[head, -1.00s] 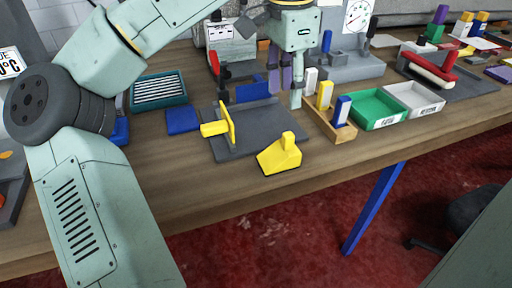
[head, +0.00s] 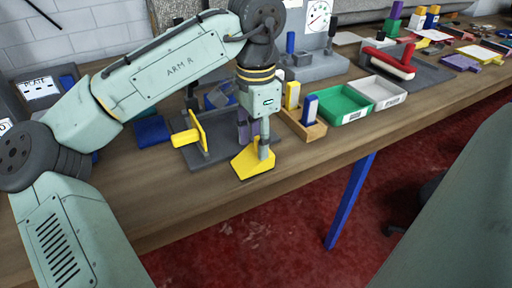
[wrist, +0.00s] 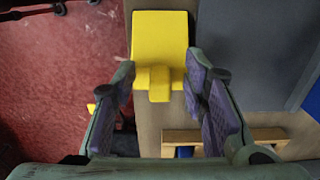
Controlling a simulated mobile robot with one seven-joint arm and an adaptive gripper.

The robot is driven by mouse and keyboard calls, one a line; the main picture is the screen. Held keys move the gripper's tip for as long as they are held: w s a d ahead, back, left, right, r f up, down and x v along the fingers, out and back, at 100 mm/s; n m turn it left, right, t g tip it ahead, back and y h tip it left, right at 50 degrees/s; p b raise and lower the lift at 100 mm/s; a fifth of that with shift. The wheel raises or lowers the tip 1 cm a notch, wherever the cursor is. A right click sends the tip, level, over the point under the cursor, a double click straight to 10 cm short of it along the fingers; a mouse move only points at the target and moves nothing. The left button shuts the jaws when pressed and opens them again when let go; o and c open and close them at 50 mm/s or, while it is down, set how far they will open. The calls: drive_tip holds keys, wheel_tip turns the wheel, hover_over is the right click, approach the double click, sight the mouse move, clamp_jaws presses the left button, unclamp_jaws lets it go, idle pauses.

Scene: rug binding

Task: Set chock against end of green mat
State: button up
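The yellow chock (head: 250,165) is a wedge-shaped block with a raised grip block, standing on the wooden table near its front edge. My gripper (head: 263,150) is right above it, pointing down. In the wrist view, the chock (wrist: 160,35) lies ahead of my gripper (wrist: 159,84). The two fingers stand apart on either side of the chock's raised block, with a gap on both sides. I cannot make out a green mat. A dark grey plate (head: 205,155) lies behind and left of the chock, partly hidden by my arm.
A yellow push handle (head: 190,135) stands on the plate. A wooden holder (head: 308,130) with upright blocks is right of my gripper. A green tray (head: 338,104) and a pale tray (head: 380,92) lie farther right.

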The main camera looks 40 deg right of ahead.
drive_tip(key=shift+f, duration=0.15)
clamp_jaws()
idle(0.4)
